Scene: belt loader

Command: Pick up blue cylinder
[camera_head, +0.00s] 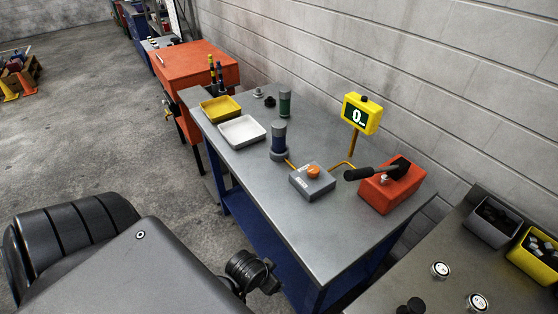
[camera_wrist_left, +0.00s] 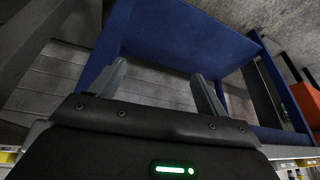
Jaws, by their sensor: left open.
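The blue cylinder (camera_head: 279,138) stands upright on the grey metal table (camera_head: 325,235), near its middle. It has a grey band at the top and a wider grey base. My left gripper shows in the left wrist view (camera_wrist_left: 160,88), with its two fingers apart and nothing between them. That view shows the table's blue frame (camera_wrist_left: 190,35) beyond the fingers, and no cylinder. In the head view, a dark part of my left arm is at the table's front side, low and away from the cylinder. My right gripper is out of view.
Near the blue cylinder are a green cylinder (camera_head: 284,104), a white tray (camera_head: 241,131), a yellow tray (camera_head: 220,109), and a grey box with an orange button (camera_head: 312,182). A red lever box (camera_head: 391,187) and yellow counter sign (camera_head: 361,113) stand right. The table's near end is clear.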

